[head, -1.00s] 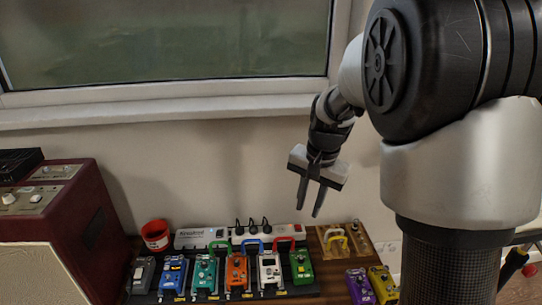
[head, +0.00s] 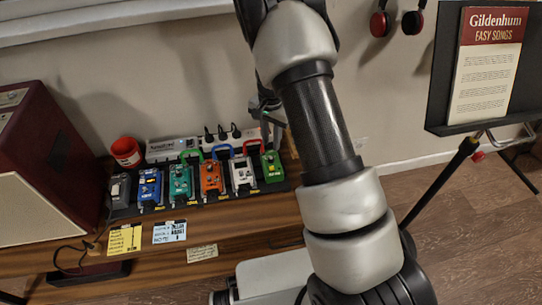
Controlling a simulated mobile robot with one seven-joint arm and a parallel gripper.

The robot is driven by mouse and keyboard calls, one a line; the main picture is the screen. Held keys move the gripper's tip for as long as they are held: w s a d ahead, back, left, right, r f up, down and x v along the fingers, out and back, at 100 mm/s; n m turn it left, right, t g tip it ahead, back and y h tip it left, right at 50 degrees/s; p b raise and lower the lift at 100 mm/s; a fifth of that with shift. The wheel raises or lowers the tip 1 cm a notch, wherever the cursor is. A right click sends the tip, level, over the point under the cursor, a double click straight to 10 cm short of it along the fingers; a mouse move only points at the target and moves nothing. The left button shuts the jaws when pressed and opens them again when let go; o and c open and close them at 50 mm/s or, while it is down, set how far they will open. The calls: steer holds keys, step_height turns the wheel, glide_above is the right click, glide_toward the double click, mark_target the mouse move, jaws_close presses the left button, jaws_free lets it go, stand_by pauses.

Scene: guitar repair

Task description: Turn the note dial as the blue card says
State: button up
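A row of pedals with knobs stands on a dark board: blue (head: 149,187), teal (head: 181,183), orange (head: 211,178), white (head: 242,172) and green (head: 272,166). I cannot tell which knob is the note dial. My gripper (head: 272,126) is over the back right of the row, above and behind the green pedal, partly hidden by my arm. Its finger opening is unclear.
A dark red amplifier (head: 48,150) stands at left. A cream card (head: 202,254) is on the bench front. A music stand (head: 472,125) is at right.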

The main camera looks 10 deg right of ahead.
mark_target(271, 158)
step_height(271, 158, down, 7)
steer(key=shift+b, duration=0.6)
jaws_close()
